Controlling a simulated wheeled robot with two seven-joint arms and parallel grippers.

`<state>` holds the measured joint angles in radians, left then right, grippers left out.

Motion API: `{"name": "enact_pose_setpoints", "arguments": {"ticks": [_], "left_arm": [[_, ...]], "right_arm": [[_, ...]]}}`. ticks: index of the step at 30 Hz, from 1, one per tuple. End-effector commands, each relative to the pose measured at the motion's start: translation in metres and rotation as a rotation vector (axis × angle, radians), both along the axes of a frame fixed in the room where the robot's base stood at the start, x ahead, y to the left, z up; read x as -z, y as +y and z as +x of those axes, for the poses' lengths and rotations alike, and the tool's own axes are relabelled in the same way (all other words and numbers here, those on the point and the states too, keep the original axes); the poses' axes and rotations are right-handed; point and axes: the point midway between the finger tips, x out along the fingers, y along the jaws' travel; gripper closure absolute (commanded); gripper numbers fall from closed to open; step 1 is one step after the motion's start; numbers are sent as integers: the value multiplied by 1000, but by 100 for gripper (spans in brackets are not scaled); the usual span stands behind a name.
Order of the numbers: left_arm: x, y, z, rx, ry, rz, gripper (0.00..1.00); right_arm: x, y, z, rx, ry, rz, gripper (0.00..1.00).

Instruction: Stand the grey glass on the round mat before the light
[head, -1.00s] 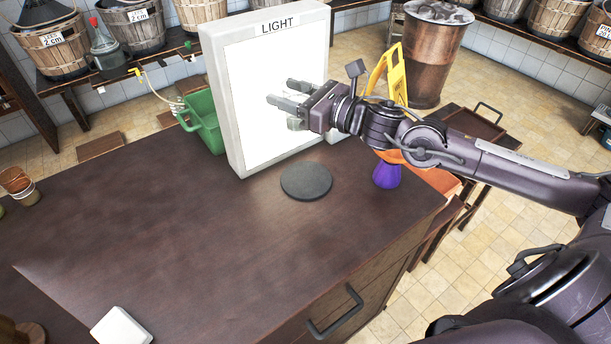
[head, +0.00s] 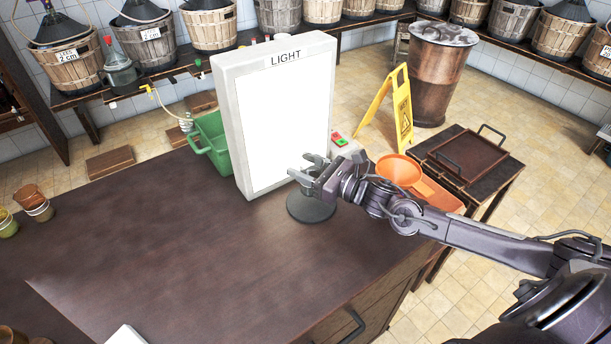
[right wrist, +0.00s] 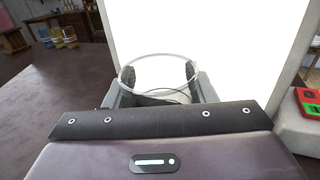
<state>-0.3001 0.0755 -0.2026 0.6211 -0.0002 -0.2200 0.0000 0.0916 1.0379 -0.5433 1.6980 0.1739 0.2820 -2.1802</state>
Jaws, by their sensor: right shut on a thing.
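The grey glass (right wrist: 158,68) shows in the right wrist view as a clear round rim between the two dark finger pads. My right gripper (head: 307,170) is shut on it, in front of the lit panel. In the head view the glass can barely be made out between the fingers. The round dark mat (head: 308,211) lies on the counter before the light (head: 285,115), just below my right gripper and partly covered by it. Whether the glass's base touches the mat cannot be told. My left gripper is not in view.
A switch box with red and green buttons (head: 338,139) is beside the light. A green crate (head: 212,143) is behind left. Small cups (head: 36,205) stand far left. The middle of the counter (head: 180,240) is clear.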

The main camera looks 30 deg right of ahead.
Motion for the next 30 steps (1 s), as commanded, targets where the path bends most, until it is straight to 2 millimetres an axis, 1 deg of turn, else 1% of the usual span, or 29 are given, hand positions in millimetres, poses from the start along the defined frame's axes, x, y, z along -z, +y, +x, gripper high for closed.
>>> {"name": "enact_pose_setpoints", "arguments": {"ticks": [2, 6, 9, 12, 17, 22, 23, 27, 30], "left_arm": [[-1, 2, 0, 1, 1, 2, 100], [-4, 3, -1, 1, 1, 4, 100], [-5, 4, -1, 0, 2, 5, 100], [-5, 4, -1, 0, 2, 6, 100], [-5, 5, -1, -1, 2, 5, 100], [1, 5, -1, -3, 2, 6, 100], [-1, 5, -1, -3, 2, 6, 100], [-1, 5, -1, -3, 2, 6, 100], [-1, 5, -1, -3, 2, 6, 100]], "right_arm": [[6, 1, 0, -1, -1, 3, 76], [26, 0, 0, 1, 0, 4, 76], [36, 1, 0, -1, -1, 2, 76], [39, 1, 0, -1, -2, 1, 76], [39, 0, 0, -1, -2, 1, 76], [44, 1, 0, -1, -1, 1, 76], [43, 1, 0, -1, 0, 0, 45], [43, 1, 0, -1, 1, 1, 28], [43, 1, 0, -1, 1, 1, 28]]}}
